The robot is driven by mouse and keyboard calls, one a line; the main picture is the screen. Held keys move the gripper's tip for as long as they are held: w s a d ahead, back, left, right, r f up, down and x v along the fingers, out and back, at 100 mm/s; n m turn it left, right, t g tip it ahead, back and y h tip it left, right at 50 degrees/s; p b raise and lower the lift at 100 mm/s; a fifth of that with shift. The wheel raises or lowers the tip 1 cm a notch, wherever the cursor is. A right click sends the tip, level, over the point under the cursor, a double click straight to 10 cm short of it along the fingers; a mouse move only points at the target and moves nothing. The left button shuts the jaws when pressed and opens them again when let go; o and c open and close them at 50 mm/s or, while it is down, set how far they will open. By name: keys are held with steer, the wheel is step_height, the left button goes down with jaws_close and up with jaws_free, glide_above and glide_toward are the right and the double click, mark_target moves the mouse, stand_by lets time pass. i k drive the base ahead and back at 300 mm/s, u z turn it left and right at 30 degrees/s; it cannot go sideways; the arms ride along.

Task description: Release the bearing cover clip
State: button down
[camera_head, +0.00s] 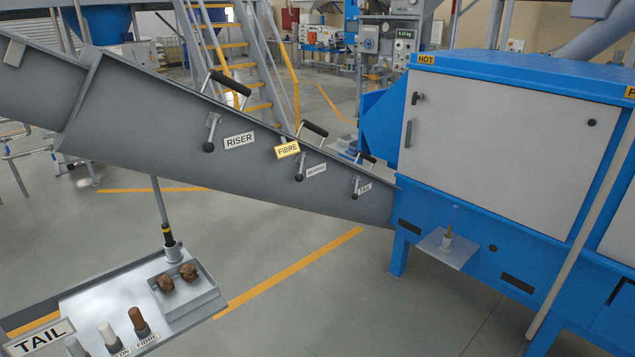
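A sloping grey auger trough (250,178) crosses the view from upper left down to the blue machine. Three lever clips sit along it. The middle clip (299,176) is beside a small label (316,171) that seems to read BEARING; its black-gripped handle (314,129) sticks up above the trough edge. The lowest clip (355,182) has a small label (364,188) too small to read surely. I cannot tell whether the clips are latched. My gripper is not in view.
A tray (110,300) at lower left holds a box with brown lumps (177,277) and several upright cylinders. A TAIL sign (40,336) stands in front. The blue machine (500,130) fills the right, with a small shelf (446,249). Floor below the trough is clear.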

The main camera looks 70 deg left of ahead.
mark_target(299, 177)
steer(key=u, duration=0.65)
steer(key=i, duration=0.1)
steer(key=u, duration=2.95)
steer(key=i, duration=0.75)
steer(key=u, duration=0.05)
